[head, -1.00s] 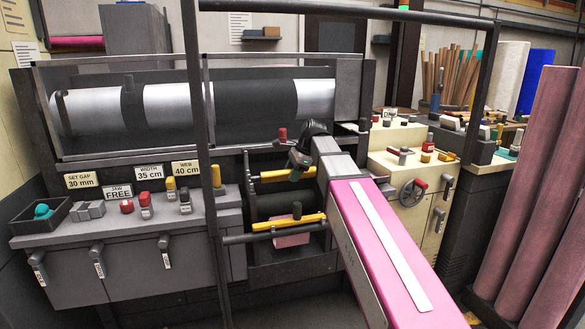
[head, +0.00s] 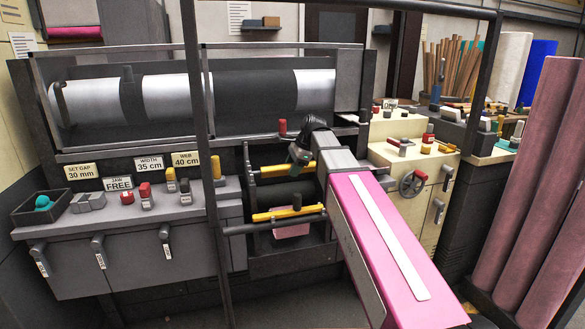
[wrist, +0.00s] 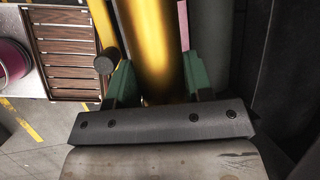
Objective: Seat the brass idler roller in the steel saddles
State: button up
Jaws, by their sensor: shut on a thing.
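In the wrist view the brass roller (wrist: 155,45) runs lengthwise between the two green fingers of my gripper (wrist: 160,85), which is shut on it. In the head view my gripper (head: 299,156) is at the upper yellow bar (head: 285,171) in the dark opening of the machine; this bar appears to be the held roller. A second yellow bar (head: 287,213) lies lower and in front, apart from my gripper. I cannot make out the steel saddles, nor whether the roller's ends touch anything. My arm hides the right end of the upper bar.
A dark guard-frame bar (head: 275,226) crosses in front of the opening, and a post (head: 200,130) stands left of it. A grey control bench (head: 150,228) is at the left. A cream cabinet with a handwheel (head: 412,183) is close at the right.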

jog(key=shift+f, duration=0.45)
dwell(0.9)
jog(key=o, duration=1.2)
jog(key=shift+d+r, duration=0.1)
jog(key=v, duration=1)
jog(key=shift+d+r, duration=0.1)
jog(key=shift+r, duration=0.15)
